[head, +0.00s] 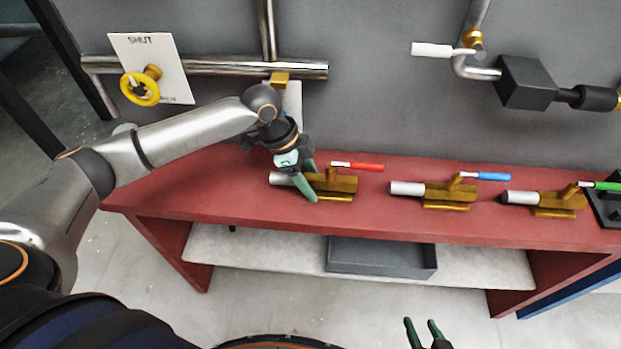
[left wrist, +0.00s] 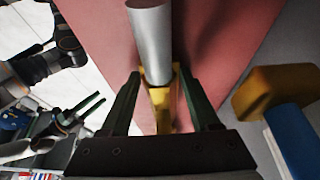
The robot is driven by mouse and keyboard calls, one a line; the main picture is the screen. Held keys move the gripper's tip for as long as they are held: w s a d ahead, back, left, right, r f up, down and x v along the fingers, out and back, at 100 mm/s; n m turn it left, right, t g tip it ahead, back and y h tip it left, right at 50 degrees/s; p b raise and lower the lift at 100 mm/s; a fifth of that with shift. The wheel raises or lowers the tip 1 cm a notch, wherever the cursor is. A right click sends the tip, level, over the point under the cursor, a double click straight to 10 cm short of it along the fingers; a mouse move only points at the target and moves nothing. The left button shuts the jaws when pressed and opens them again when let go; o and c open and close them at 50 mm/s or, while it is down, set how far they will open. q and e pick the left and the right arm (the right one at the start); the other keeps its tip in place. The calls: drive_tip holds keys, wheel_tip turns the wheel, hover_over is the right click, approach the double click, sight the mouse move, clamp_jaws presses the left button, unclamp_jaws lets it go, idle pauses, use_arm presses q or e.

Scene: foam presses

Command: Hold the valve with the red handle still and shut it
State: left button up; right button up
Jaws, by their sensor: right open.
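The valve with the red handle (head: 342,185) lies on the red bench, a brass body with a silver pipe stub on its left. Its red handle (head: 367,167) points right, roughly along the body. My left gripper (head: 308,180) is at the left part of this valve. In the left wrist view its fingers (left wrist: 160,108) stand either side of the brass body (left wrist: 158,76), with gaps showing, so it looks open around it. The red handle is not visible there. My right gripper (head: 422,328) is open and empty, low in front of the bench.
Similar valves with a blue handle (head: 486,176) and a green handle (head: 603,185) lie to the right on the bench (head: 220,190). A yellow handwheel (head: 139,88) with a "SHUT" plate is on the wall pipe. A grey tray (head: 380,258) sits on the lower shelf.

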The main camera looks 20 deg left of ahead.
use_arm(q)
clamp_jaws()
drive_tip(key=shift+o, duration=1.7)
unclamp_jaws()
clamp_jaws()
